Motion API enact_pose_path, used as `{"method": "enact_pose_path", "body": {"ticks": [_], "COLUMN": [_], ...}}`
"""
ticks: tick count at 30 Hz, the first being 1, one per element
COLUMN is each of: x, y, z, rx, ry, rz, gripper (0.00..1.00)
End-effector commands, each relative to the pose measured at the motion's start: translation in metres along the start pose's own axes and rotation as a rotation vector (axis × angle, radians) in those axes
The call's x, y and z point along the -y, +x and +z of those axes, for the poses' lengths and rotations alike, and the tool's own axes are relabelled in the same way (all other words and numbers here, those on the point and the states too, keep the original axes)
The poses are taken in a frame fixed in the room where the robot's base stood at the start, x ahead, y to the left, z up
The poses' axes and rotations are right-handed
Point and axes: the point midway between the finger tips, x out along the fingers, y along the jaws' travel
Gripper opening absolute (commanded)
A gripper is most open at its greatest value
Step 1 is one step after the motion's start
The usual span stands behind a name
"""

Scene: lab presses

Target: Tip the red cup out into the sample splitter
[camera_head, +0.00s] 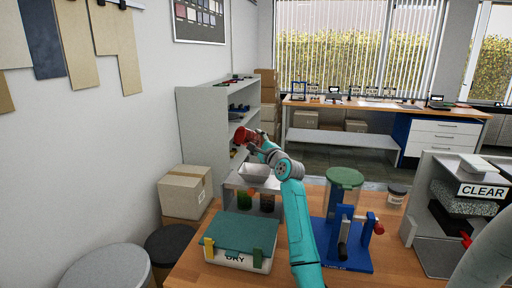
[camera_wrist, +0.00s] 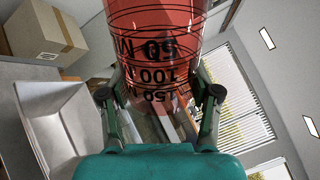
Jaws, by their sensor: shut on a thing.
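The red cup (camera_head: 243,135) is held up in the air, tilted, above the sample splitter. In the wrist view the red cup (camera_wrist: 155,35) is translucent with black volume marks, and its far end is cut off by the frame. My gripper (camera_head: 257,142) is shut on the cup; in the wrist view its fingers (camera_wrist: 157,88) press both sides. The sample splitter (camera_head: 255,172) has a pale hopper on top, just below the cup, and containers with green and dark contents underneath. The hopper (camera_wrist: 55,125) shows at left in the wrist view. I cannot see whether anything is in the cup.
A teal-lidded box marked DRY (camera_head: 240,236) stands in front of the splitter. A CLEAR-labelled machine (camera_head: 455,210) is at far right. Grey shelves (camera_head: 205,130) stand behind; a carton (camera_head: 185,190) is left.

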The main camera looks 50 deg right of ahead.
Motion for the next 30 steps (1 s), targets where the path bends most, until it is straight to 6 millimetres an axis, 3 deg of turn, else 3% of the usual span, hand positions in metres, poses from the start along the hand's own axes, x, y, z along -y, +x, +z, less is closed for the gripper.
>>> {"method": "enact_pose_path", "body": {"ticks": [8,30], "x": [0.0041,0.0105], "y": [0.0006,0.0014], "z": [0.0017,0.005], "rx": [0.013,0.108], "ry": [-0.098,-0.802], "rz": [0.001,0.0], "gripper": [0.28,0.28]}}
